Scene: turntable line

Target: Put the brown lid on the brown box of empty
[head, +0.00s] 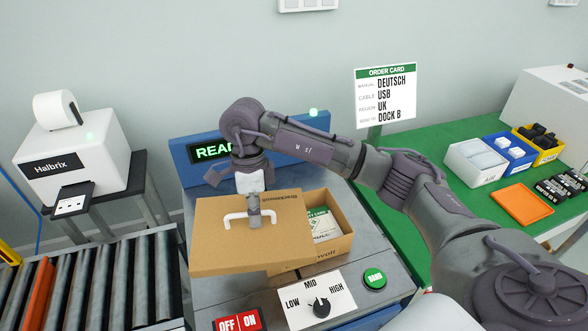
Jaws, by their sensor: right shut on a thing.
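The brown lid (215,248) has a white handle on top. My right gripper (254,213) points down from above and is shut on this handle. The lid is slightly tilted, above and to the left of the open brown box (343,222), hiding the left part of the box. In the visible right part of the box lies a green and white printed leaflet (321,226). Whether the lid touches the box cannot be told. My left gripper is not in view.
A blue panel with a lit display (212,151) stands behind the box. In front are a dial (321,308), a green button (374,279) and a red switch (238,320). A roller conveyor (100,285) is left; a green table with bins (478,160) is right, with an order card (386,97).

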